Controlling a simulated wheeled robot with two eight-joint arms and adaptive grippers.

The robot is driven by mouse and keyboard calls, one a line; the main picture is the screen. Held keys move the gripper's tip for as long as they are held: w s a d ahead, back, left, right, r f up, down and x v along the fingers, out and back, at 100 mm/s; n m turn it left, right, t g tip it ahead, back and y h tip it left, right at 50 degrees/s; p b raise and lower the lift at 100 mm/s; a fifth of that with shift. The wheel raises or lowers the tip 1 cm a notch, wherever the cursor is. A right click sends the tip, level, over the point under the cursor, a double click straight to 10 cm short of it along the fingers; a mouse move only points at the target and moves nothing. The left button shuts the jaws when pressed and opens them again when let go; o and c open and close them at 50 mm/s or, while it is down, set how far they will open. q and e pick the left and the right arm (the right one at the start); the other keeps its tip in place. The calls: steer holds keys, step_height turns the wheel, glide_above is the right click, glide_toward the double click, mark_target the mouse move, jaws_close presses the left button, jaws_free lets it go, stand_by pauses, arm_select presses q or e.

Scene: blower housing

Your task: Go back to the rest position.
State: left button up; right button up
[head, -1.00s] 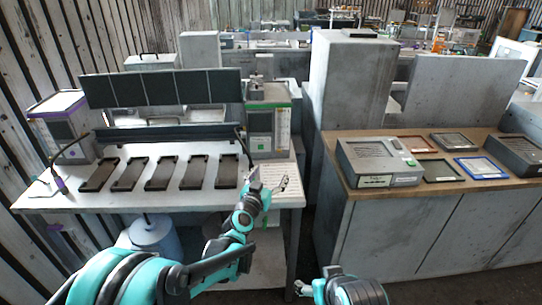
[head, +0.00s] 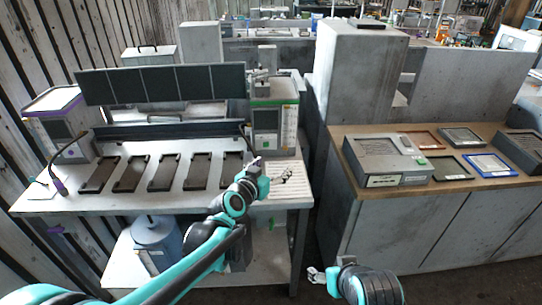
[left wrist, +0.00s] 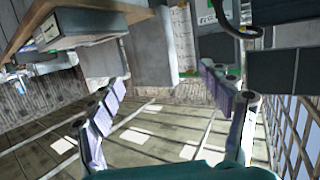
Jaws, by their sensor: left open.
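My left gripper (head: 273,170) is over the right end of the workbench, in front of the green-topped device (head: 272,125). In the left wrist view its two fingers (left wrist: 162,80) stand wide apart with nothing between them. My left arm stretches out from the bottom left of the head view. My right gripper (head: 318,275) shows only partly at the bottom, in front of the gap between the bench and the counter. I cannot see whether its fingers are apart.
The workbench (head: 190,202) bears several dark trays (head: 165,173) in a row. A blue drum (head: 155,240) stands beneath it. The wooden-topped counter (head: 440,187) at right holds a grey box (head: 375,160) and several framed panels. Floor shows between bench and counter.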

arm_select(q)
steer(key=s+a+f+n+g+y, duration=0.2)
steer(key=s+a+f+g+y, duration=0.1)
steer(key=s+a, duration=0.8)
steer(key=s+a+f+n+g+y, duration=0.3)
steer(key=s+a+f, duration=0.3)
steer(key=s+a, duration=0.6)
steer(key=s+y, duration=0.1)
steer(key=s, duration=0.5)
steer(key=shift+s+a+f+n+y, duration=0.15)
steer(key=shift+s+f+n+y, duration=0.05)
steer(key=shift+n+y, duration=0.1)
